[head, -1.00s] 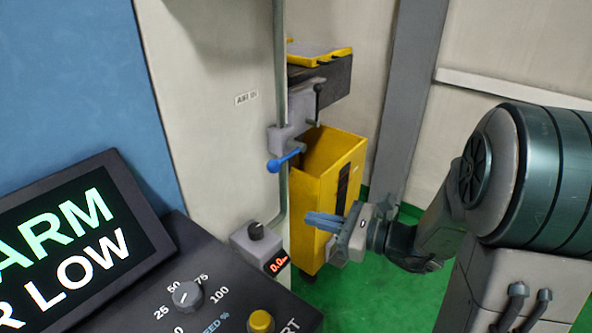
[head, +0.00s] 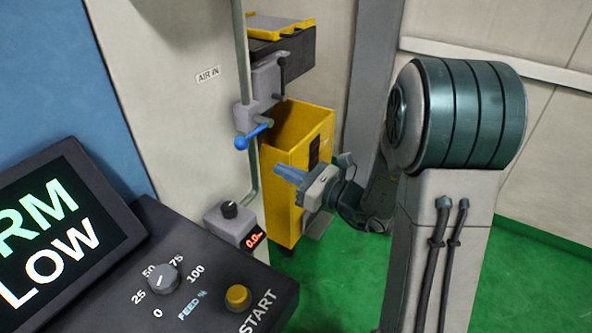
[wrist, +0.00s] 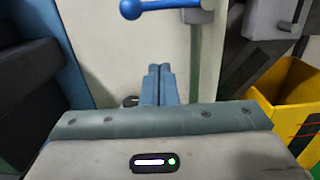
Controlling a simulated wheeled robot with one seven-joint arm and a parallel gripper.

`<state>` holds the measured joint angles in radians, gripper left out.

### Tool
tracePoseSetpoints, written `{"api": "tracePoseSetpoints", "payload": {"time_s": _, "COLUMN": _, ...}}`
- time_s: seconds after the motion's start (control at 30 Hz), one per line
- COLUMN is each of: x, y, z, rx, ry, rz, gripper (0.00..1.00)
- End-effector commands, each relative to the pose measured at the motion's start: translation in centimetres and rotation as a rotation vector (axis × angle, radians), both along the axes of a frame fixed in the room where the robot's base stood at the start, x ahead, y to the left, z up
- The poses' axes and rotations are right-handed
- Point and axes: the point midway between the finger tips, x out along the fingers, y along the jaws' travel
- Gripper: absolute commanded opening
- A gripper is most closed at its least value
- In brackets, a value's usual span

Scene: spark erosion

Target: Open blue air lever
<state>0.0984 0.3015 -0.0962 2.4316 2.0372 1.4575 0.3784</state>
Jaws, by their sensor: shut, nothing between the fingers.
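The blue air lever (head: 254,134) sticks out from a grey valve block on a vertical pipe, below the "AIR IN" label (head: 208,74). It points down to the left and ends in a round knob. My gripper (head: 278,171) is shut and empty, below and to the right of the lever, apart from it, in front of the yellow bin. In the wrist view the lever (wrist: 160,6) shows at the top edge, beyond my closed blue fingertips (wrist: 158,70).
A yellow bin (head: 318,130) stands beside the pipe; it also shows in the wrist view (wrist: 290,85). A grey regulator with a red display (head: 236,225) sits below the lever. The console (head: 215,290) and alarm screen (head: 45,230) fill the lower left. Green floor lies right.

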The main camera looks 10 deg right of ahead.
Motion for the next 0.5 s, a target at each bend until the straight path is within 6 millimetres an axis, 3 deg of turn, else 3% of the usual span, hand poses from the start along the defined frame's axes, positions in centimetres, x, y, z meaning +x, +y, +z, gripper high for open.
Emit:
{"api": "tracePoseSetpoints", "payload": {"time_s": 0.23, "x": 3.3, "y": 4.4, "z": 0.5, "rx": 0.000, "ry": 0.000, "rz": 0.004, "gripper": 0.00}}
{"api": "tracePoseSetpoints", "payload": {"time_s": 0.5, "x": 3.7, "y": 4.9, "z": 3.9, "rx": 0.000, "ry": -0.002, "rz": 0.001, "gripper": 0.00}}
